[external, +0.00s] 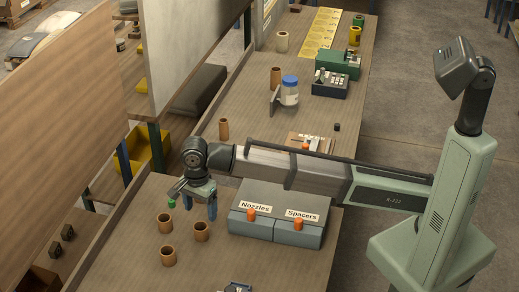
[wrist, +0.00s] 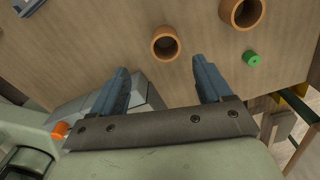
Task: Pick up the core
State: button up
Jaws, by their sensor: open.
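Several brown hollow cores stand upright on the wooden bench. Near my gripper are a left core (external: 166,225), a right core (external: 201,232) and a front core (external: 168,257). My gripper (external: 195,198) is above the bench just behind them, its jaws apart and empty. In the wrist view, my gripper (wrist: 163,70) has its two blue-grey fingers spread wide. One core (wrist: 165,43) shows just beyond the gap between the fingertips, and another core (wrist: 241,12) lies farther up and right, cut by the frame. Which core the task means, I cannot tell.
A small green piece (wrist: 252,58) lies right of the fingers. A grey drawer unit (external: 277,225) labelled Nozzles and Spacers stands right of the cores. Farther back are a jar (external: 289,92), a green device (external: 338,64) and more cores. A panel (external: 60,120) rises at left.

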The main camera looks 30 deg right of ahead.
aim_at(200, 226)
notch_tip(200, 226, down, 5)
jog(key=shift+r, duration=0.1)
jog(key=shift+w+a+f, duration=0.15)
jog(key=shift+w+f, duration=0.05)
jog(key=shift+f, duration=1.15)
jog(key=shift+w+a+f, duration=0.1)
jog(key=shift+w+f, duration=0.05)
jog(key=shift+f, duration=1.15)
jog(key=shift+c, duration=0.3)
jog(key=c, duration=1)
jog(key=shift+r, duration=0.1)
notch_tip(200, 226, up, 9)
jog(key=shift+r, duration=0.15)
jog(key=shift+w+r, duration=0.1)
jog(key=shift+r, duration=0.2)
